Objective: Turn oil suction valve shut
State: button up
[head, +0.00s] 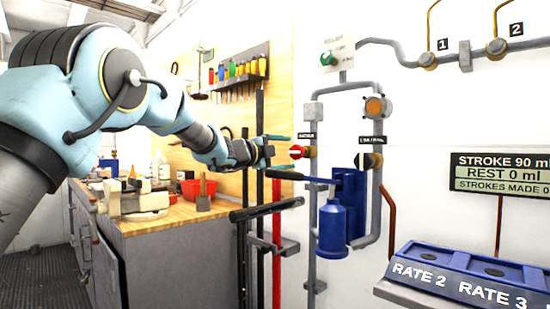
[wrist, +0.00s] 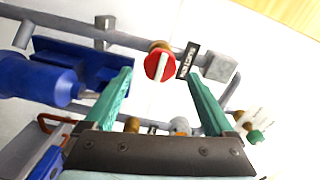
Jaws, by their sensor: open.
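The suction valve is a round red knob (head: 296,152) with a white bar, on a brass-coloured stem at the left vertical grey pipe. In the wrist view the red knob (wrist: 160,66) faces me, and its white bar lies across the pipe. A small dark label (wrist: 187,60) sits beside it. My gripper (head: 279,152) is open, with its teal fingers pointing at the knob. In the wrist view the knob shows between the fingertips of my gripper (wrist: 159,76), near their far ends. I cannot tell whether the fingers touch it.
A blue pump unit (head: 334,215) with a dark lever (head: 286,174) stands just below. A workbench (head: 165,224) with tools is at left. A blue rate panel (head: 465,270) is at lower right.

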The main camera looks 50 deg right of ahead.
jog(key=a, duration=0.5)
jog(key=shift+w+a+b, duration=0.15)
jog(key=shift+a+b, duration=0.15)
